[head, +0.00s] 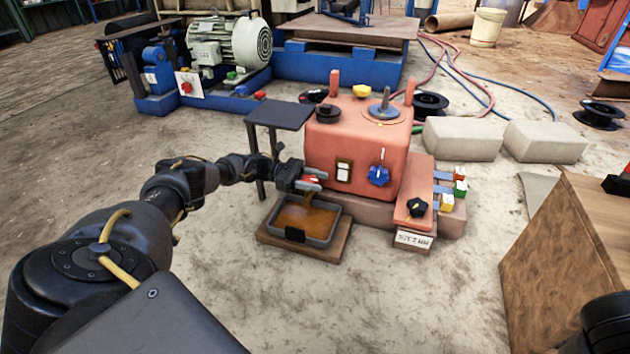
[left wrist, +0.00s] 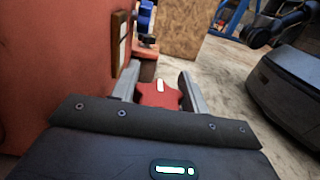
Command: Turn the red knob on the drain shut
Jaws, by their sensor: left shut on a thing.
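The red knob (left wrist: 158,93) sits between the two fingers of my left gripper (left wrist: 160,90) in the left wrist view, with a white mark on its face. In the head view the knob (head: 311,179) shows at the left side of the salmon-red machine (head: 335,150), above the drain tray. My left gripper (head: 308,180) is shut on the knob, its fingers on either side of it. My right gripper is not in view.
A tray of brown liquid (head: 307,222) stands on a wooden board below the gripper. A dark side table (head: 280,114) is close behind my left arm. A blue knob (head: 379,175) and a white switch (head: 343,171) are on the machine's front. Open floor lies in front.

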